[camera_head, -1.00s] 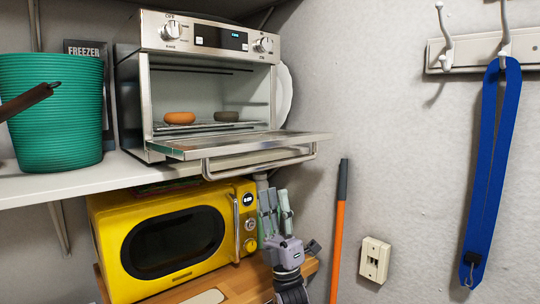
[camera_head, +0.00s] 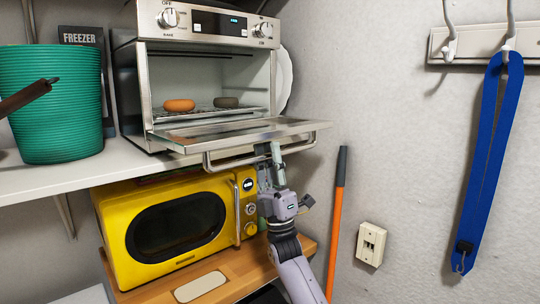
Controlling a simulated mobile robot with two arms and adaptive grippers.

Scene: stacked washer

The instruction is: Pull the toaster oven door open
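The toaster oven (camera_head: 205,25) stands on the white shelf with its door (camera_head: 235,134) swung down to about level, glass facing up. Its bar handle (camera_head: 225,161) hangs along the door's front edge. Two round items, one orange (camera_head: 179,105) and one dark (camera_head: 225,102), sit on the rack inside. My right gripper (camera_head: 274,155) is just under the right part of the door's front edge, by the handle. Its fingers point up; the door and handle partly hide them, so I cannot tell how far apart they are or whether they touch. My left gripper is not in view.
A yellow microwave (camera_head: 175,232) sits on a wooden surface (camera_head: 145,292) below the white shelf (camera_head: 60,181). A green bucket (camera_head: 52,105) stands left of the oven. An orange-handled pole (camera_head: 336,225) leans at the wall on the right. A blue strap (camera_head: 487,160) hangs from hooks.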

